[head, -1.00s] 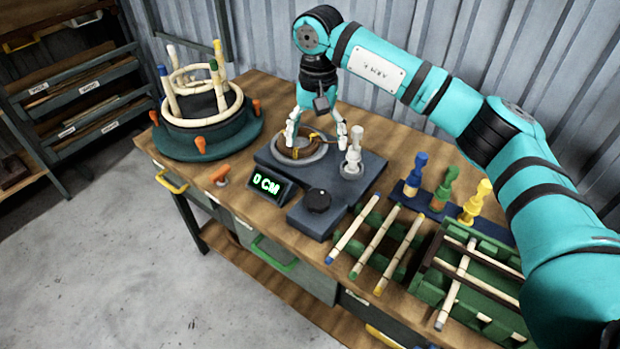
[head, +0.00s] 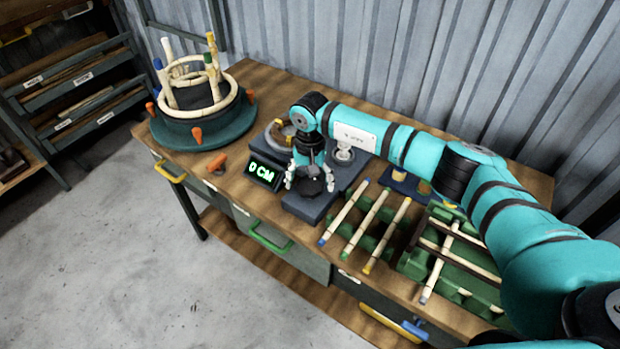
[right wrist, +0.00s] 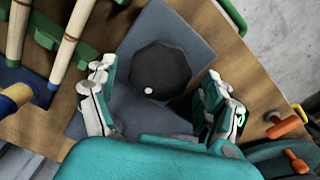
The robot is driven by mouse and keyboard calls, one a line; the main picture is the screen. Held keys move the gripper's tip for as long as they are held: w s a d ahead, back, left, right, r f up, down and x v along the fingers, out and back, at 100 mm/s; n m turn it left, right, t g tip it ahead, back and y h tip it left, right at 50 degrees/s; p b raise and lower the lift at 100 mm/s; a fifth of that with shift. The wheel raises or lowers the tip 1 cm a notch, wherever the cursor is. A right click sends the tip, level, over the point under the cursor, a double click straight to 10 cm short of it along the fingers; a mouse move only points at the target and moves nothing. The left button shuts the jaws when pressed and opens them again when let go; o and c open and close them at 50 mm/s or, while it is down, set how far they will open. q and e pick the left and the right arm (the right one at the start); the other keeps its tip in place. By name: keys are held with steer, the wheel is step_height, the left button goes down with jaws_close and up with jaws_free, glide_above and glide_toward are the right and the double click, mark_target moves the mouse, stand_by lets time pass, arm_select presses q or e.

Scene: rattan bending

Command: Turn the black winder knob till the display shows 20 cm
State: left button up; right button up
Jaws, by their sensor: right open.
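The black winder knob (head: 312,187) sits on the front block of the dark winder base (head: 303,208). In the right wrist view the knob (right wrist: 160,75) is a dark many-sided disc with a white dot near its lower edge. My right gripper (head: 309,185) is open, pointing down over the knob, one finger to each side. In the right wrist view the fingers (right wrist: 160,100) stand apart, with a gap to the knob on both sides. The display (head: 263,172) beside it reads 0 CM in green. My left gripper is not in view.
The winder's round coil holder (head: 277,133) is partly behind my right arm. A green rack (head: 385,222) with rattan sticks is to the right. A round rattan frame (head: 195,95) stands at the back left.

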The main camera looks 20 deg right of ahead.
steer(key=shift+f, duration=0.15)
steer(key=c, duration=1.2)
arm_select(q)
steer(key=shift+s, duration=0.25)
arm_select(e)
steer(key=shift+o, duration=0.2)
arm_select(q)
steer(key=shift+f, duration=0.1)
